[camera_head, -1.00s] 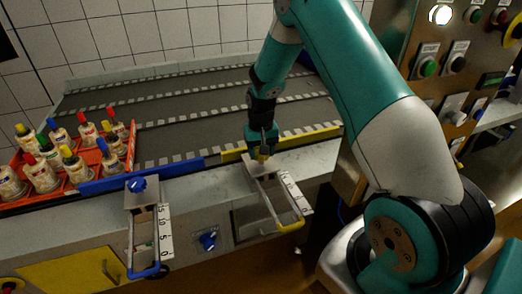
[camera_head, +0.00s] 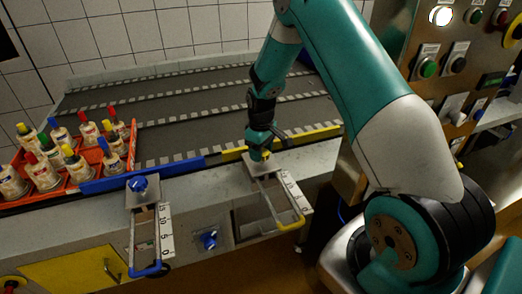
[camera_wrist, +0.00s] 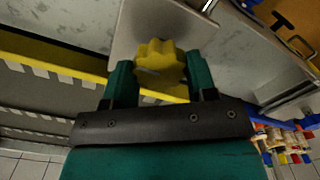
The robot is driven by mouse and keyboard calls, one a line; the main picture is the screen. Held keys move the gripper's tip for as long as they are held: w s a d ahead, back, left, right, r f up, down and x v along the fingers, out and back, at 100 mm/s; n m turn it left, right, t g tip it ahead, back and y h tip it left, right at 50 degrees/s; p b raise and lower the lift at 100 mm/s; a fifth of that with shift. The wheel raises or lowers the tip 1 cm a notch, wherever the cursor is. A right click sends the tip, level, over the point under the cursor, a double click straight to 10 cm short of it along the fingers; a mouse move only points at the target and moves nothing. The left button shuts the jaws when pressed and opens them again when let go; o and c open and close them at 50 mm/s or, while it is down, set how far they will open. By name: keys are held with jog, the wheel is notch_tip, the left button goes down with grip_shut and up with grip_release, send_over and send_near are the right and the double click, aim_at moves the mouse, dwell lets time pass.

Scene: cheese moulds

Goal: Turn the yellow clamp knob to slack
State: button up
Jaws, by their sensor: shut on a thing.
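The yellow clamp knob (camera_wrist: 160,58) has a lobed rim and sits on a pale metal plate beside the yellow rail (camera_wrist: 70,70). My gripper (camera_wrist: 158,75) is shut on it, with one teal finger on each side of the knob. In the head view my gripper (camera_head: 262,150) points down onto the plate (camera_head: 265,166), and only a bit of yellow shows under it. The yellow-handled slide (camera_head: 290,226) with its number scale (camera_head: 292,190) runs toward the front from that plate.
A blue knob (camera_head: 138,184) and blue-handled slide (camera_head: 150,270) stand to the left, with a blue rail (camera_head: 140,175) behind. Red crates (camera_head: 70,185) of bottles stand at far left. A control panel (camera_head: 455,60) is at right.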

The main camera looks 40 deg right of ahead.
jog(key=shift+w+r, duration=0.1)
dwell(0.4)
jog(key=o, duration=0.9)
notch_tip(320, 180, up, 17)
jog(key=shift+r+b, duration=0.15)
jog(key=shift+b, duration=0.35)
jog(key=s+a+r+n+y, duration=0.1)
jog(key=s+a+r, duration=0.2)
jog(key=s+a, duration=0.4)
jog(key=s+a+r+n+y, duration=0.1)
jog(key=s+a+r, duration=0.35)
jog(key=a, duration=0.45)
jog(key=s+a, duration=0.2)
jog(key=s, duration=0.3)
jog(key=s+a+y, duration=0.1)
jog(key=s+a, duration=0.2)
jog(key=s, duration=0.3)
jog(key=s+a+n+y, duration=0.1)
jog(key=s+a, duration=0.2)
jog(key=s, duration=0.3)
jog(key=shift+a+r, duration=0.1)
